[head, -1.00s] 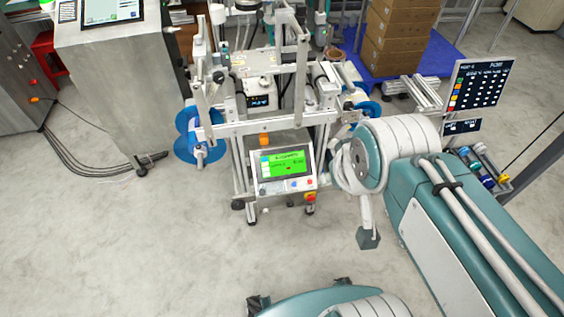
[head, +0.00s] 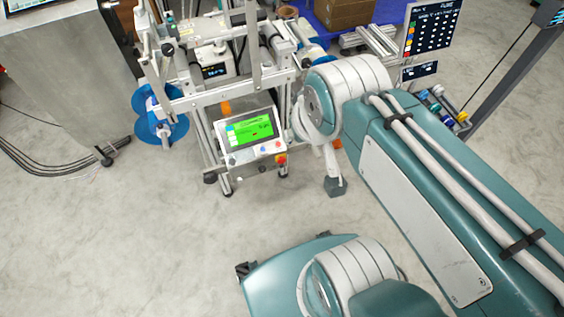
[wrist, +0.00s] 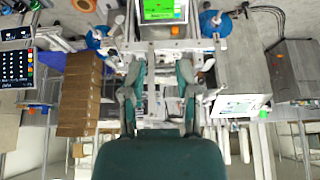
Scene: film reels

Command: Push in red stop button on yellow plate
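The red stop button (head: 282,158) shows in the head view at the lower right corner of a tilted control panel (head: 237,161) with a green screen (head: 249,131). A small yellow patch borders the button; the plate's outline is too small to make out. In the wrist view the green screen (wrist: 164,9) is cut by the top edge, and I cannot make out the button. My gripper (wrist: 160,72) shows there with its two teal fingers apart and nothing visibly held between them. In the head view my arm is right of the panel, and its fingers cannot be made out clearly.
The panel is on a metal reel frame (head: 222,103) with a blue reel (head: 160,118) at its left. A grey cabinet (head: 62,68) and floor cables stand left. A dark display (head: 433,30) stands right. Floor (head: 130,240) before the panel is clear.

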